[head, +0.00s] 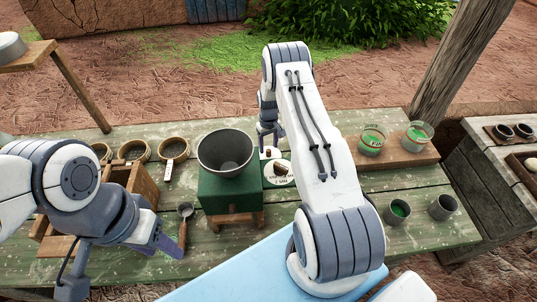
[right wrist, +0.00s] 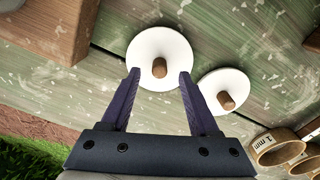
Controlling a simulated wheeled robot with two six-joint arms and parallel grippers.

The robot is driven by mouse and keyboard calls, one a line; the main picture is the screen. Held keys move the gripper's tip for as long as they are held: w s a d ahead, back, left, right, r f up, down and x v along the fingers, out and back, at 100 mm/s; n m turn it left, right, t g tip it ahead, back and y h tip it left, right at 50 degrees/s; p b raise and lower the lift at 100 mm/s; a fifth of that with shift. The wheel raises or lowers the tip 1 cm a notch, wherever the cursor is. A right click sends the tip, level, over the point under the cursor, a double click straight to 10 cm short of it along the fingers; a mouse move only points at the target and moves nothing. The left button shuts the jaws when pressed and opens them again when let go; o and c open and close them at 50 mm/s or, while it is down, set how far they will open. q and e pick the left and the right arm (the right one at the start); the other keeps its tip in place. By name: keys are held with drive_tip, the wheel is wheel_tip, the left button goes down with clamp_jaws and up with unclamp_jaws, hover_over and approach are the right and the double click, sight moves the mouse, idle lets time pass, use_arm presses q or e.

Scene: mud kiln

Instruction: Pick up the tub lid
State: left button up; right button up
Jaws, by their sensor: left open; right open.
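Two white round lids with brown wooden knobs lie on the green table. The nearer lid (head: 278,172) is right of the green stand in the head view. In the right wrist view this lid (right wrist: 145,50) is ahead of the fingers, its knob in line with the gap between them. The second lid (head: 270,153) is just behind it, partly hidden by my right arm; in the right wrist view it (right wrist: 210,84) lies beside the right finger. My right gripper (head: 268,132) is open and empty, also in the right wrist view (right wrist: 159,88). My left gripper (head: 158,240) is open near a ladle.
A grey bowl (head: 226,150) sits on the green stand (head: 229,190). Brown sieve rings (head: 173,149) and a wooden rack (head: 143,183) are to the left. Green jars (head: 372,140) stand on a wooden board (head: 400,156) at right; two cups (head: 443,207) are nearer. The ladle (head: 184,212) lies in front.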

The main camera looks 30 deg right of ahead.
sight(269, 150)
drive_tip(key=shift+f+p, duration=0.6)
drive_tip(key=shift+f, duration=1.15)
drive_tip(key=shift+c, duration=0.3)
clamp_jaws()
drive_tip(key=shift+r, duration=0.1)
